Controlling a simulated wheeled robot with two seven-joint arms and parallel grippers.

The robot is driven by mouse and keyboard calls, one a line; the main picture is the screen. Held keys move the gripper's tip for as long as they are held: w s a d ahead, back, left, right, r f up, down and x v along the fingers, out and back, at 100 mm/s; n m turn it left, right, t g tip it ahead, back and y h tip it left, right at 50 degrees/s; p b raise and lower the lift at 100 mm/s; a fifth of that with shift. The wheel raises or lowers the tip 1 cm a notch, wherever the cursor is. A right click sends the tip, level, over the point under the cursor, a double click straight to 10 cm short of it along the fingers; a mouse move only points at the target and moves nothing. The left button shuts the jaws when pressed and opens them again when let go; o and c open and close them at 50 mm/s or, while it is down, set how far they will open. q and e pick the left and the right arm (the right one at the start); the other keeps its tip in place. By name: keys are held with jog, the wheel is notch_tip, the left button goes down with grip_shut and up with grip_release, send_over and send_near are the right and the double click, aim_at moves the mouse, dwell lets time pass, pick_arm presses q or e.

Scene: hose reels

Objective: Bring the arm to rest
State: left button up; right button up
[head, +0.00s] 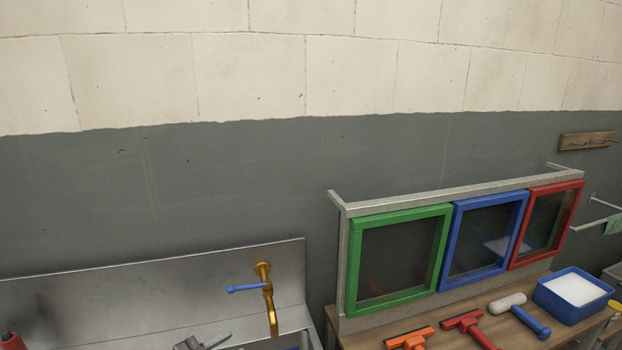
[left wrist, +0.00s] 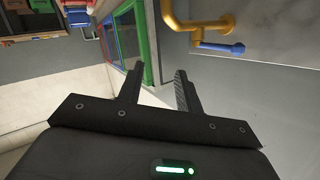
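My left gripper (left wrist: 157,78) shows in the left wrist view with its two dark fingers apart. Nothing sits between them. Beyond the fingers are a pale surface, the green-framed panel (left wrist: 146,35) to the left and the brass tap (left wrist: 185,25) with its blue lever at the upper right. In the head view, a small grey shape at the bottom edge, left of the tap (head: 271,300), is too cut off to identify surely. My right gripper is in neither view.
A metal sink back (head: 150,285) stands at lower left. Green (head: 441,245), blue (head: 449,240) and red (head: 577,205) frames stand in a rack on a wooden table. Squeegees (head: 466,322), a roller-like tool (head: 508,302) and a blue tub (head: 545,300) lie before them.

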pick_arm(q)
jog(key=s+a+f+n+g+y, duration=0.2)
jog(key=s+f+n+g+y, duration=0.15)
jog(key=s, duration=0.75)
jog(key=s+a+f+n+g+y, duration=0.25)
jog(key=s+f, duration=0.25)
jog(key=s, duration=0.5)
jog(key=s+a+f+n+g+y, duration=0.1)
jog(key=s+f+n+g+y, duration=0.3)
jog(key=s, duration=0.7)
notch_tip(320, 180, down, 40)
jog(key=s+b, duration=0.1)
jog(key=b, duration=1.2)
jog(key=s+a+f+b, duration=0.1)
jog(key=s+f+b, duration=0.3)
jog(key=s+f, duration=0.4)
jog(key=s+a+f+m+g+b, duration=0.1)
jog(key=s+f+b, duration=0.4)
jog(key=f, duration=1.1)
jog(key=s+a, duration=0.1)
jog(key=s, duration=0.2)
jog(key=shift+f+h, duration=0.15)
jog(key=shift+h, duration=0.15)
jog(key=shift+s, duration=0.1)
